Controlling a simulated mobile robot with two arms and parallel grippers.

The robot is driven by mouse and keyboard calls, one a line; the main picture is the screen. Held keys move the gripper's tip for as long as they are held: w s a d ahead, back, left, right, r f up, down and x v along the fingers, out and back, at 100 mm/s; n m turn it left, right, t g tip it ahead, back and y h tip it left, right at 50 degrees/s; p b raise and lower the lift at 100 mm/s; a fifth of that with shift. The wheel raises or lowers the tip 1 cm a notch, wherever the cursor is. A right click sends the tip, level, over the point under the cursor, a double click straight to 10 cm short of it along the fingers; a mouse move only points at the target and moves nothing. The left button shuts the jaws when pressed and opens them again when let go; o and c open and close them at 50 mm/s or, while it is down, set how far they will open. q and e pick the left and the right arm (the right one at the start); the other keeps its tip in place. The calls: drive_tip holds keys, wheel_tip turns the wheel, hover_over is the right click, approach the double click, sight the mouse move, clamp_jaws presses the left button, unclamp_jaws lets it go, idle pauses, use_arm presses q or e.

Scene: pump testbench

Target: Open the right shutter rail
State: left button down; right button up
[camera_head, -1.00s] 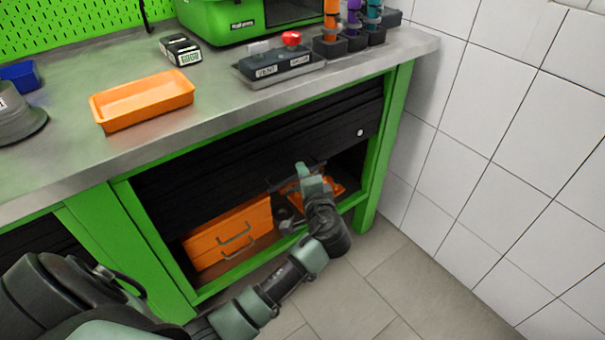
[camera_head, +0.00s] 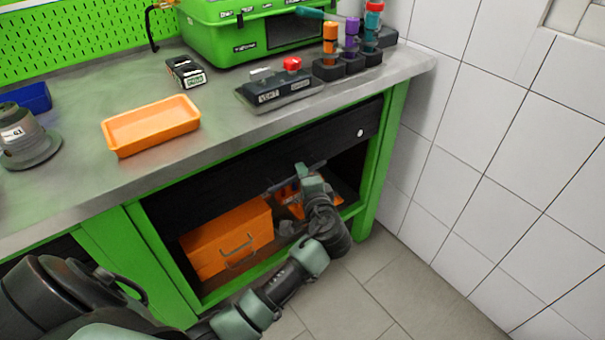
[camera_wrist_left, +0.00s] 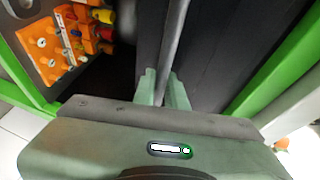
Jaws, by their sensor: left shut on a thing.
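The right shutter (camera_head: 225,180) is a dark slatted panel under the bench top, partly raised, with its lower part of the opening uncovered. Its rail (camera_wrist_left: 174,40) is a long grey bar along the lower edge, which runs between my fingers in the left wrist view. My left gripper (camera_head: 302,180) is at the shutter's lower edge, right of the middle. In the left wrist view its fingers (camera_wrist_left: 163,88) are shut on the rail. The arm hides part of the opening. My right gripper is not in view.
Inside the opening are an orange drawer box (camera_head: 225,240) and an orange holder with tools (camera_wrist_left: 58,45). Green posts (camera_head: 383,150) frame the opening. An orange tray (camera_head: 150,126) and a switch box (camera_head: 278,92) stand on the bench. A white tiled wall (camera_head: 480,150) stands on the right.

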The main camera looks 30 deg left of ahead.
use_arm(q)
drive_tip(key=shift+r, duration=0.1)
drive_tip(key=c, duration=1.5)
unclamp_jaws()
drive_tip(key=shift+o, duration=0.2)
